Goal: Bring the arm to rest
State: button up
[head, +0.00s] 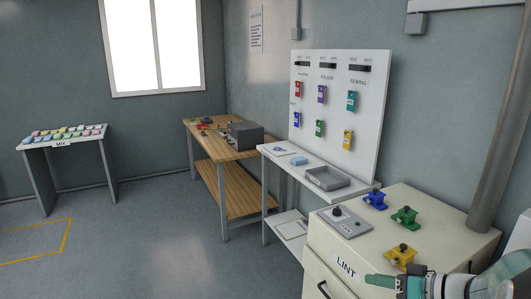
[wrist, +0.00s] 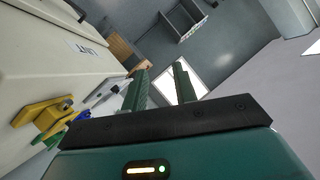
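My gripper (head: 383,282) is at the lower right of the head view, pointing left, in front of the cream cabinet (head: 333,243) marked LINT. In the wrist view my gripper (wrist: 162,78) shows two green fingers standing apart with nothing between them. It is open and empty. The LINT cabinet fills the left of the wrist view, with a yellow clamp-like part (wrist: 42,110) near the gripper's body. Most of my arm is out of the head view.
Blue (head: 376,200), green (head: 405,217) and yellow (head: 400,256) parts and a grey control box (head: 344,221) sit on the cabinet. Behind are a white shelf with a grey tray (head: 327,178), a tag board (head: 341,115) and a wooden bench (head: 213,143).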

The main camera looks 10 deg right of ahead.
jog(key=s+a+r+g+h, duration=0.2)
jog(key=s+a+h, duration=0.2)
jog(key=a, duration=0.5)
jog(key=s+a+r+m+g+h, duration=0.1)
jog(key=s+a+r+g+h, duration=0.1)
jog(key=s+a, duration=0.5)
jog(key=a+g+h, duration=0.1)
jog(key=a+h, duration=0.1)
jog(key=a, duration=0.1)
jog(key=shift+s+a+r, duration=0.15)
jog(key=shift+s+a, duration=0.15)
jog(key=shift+s, duration=0.05)
jog(key=shift+d, duration=0.2)
